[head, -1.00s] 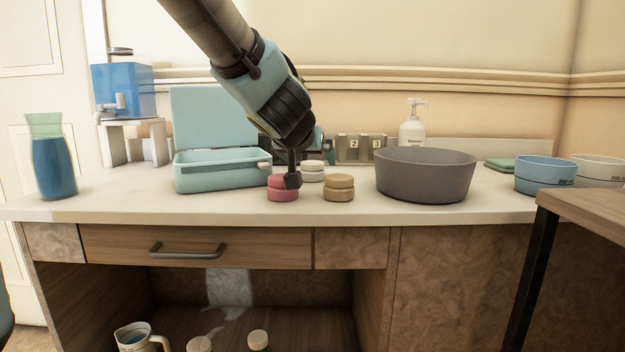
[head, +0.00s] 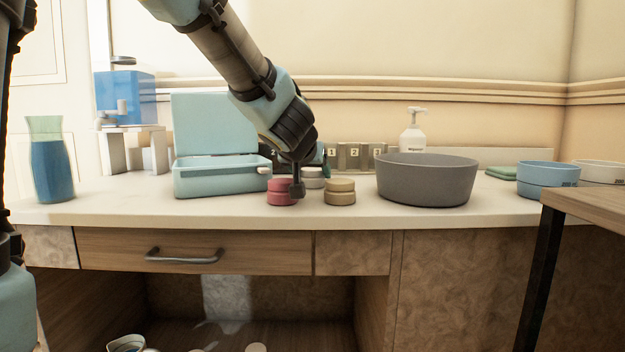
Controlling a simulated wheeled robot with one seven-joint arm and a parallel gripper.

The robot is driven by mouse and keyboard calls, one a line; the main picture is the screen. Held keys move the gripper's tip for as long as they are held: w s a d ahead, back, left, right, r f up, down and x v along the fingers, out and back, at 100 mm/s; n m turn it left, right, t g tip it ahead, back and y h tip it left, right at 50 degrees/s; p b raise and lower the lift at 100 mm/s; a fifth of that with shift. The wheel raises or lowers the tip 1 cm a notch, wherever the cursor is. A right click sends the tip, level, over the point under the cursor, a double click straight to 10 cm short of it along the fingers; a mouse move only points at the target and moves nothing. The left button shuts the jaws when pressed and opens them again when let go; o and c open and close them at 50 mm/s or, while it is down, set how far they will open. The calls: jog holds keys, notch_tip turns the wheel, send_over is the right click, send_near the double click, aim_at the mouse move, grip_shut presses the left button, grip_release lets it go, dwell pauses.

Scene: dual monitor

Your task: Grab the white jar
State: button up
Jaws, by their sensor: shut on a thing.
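The white jar (head: 314,178) is a small round lidded jar on the counter, behind and between a pink jar (head: 279,192) and a tan jar (head: 340,192). My gripper (head: 298,188) reaches down over the counter from the upper left, between the pink and tan jars. Its near finger stands in front of the white jar's left side. The jaws are shut on the white jar, as far as I can see; the far finger and the contact are mostly hidden. The white jar appears upright, at counter level.
A light blue open box (head: 222,180) stands left of the jars, and a large grey bowl (head: 427,180) stands right of them. Numbered blocks (head: 350,156) and a pump bottle (head: 413,135) are behind. A blue bowl (head: 547,178) is further right. The counter's front strip (head: 200,212) is clear.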

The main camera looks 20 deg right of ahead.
jog(key=c, duration=0.8)
jog(key=shift+o, duration=0.2)
